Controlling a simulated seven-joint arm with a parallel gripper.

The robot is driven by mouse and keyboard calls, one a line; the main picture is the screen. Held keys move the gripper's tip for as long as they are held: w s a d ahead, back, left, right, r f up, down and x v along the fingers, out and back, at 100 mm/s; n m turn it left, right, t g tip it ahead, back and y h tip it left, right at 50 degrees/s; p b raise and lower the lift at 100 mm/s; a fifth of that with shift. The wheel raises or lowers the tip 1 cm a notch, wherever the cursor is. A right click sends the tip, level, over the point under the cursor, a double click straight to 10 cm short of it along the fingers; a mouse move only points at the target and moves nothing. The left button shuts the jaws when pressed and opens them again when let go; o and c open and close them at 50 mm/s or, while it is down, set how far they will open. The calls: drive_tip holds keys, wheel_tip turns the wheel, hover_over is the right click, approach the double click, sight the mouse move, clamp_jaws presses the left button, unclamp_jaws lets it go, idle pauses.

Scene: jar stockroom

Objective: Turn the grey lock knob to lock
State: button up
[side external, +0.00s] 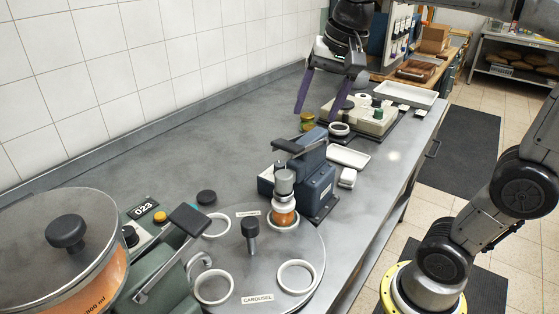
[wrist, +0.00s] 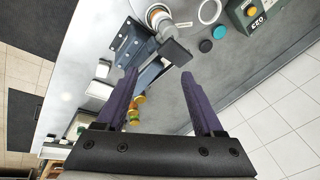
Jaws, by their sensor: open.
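A dark grey knob (side external: 250,228) stands upright at the middle of the round carousel plate (side external: 252,270) in the side view. I cannot tell for certain whether it is the lock knob; no lock marking is readable. My gripper (side external: 318,115) is open and empty, fingers pointing down, above the far part of the bench and well away from that knob. In the wrist view my two purple fingers (wrist: 157,73) are spread apart with nothing between them. The carousel knob is not visible there.
A blue-grey press (side external: 314,175) with a dark lever stands beside an orange jar (side external: 284,217) on the carousel. A beige fixture (side external: 372,119) with knobs sits behind my gripper. A large lidded hopper (side external: 60,265) fills the near left. The bench's left back is clear.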

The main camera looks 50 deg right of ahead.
drive_tip(key=w+d+f+m+g, duration=0.2)
drive_tip(key=w+d+m, duration=0.15)
drive_tip(key=w, duration=0.65)
drive_tip(key=m+g, duration=0.1)
drive_tip(key=g, duration=0.1)
approach(280, 164)
wheel_tip(280, 164, down, 9)
drive_tip(key=shift+d+r, duration=0.1)
clamp_jaws()
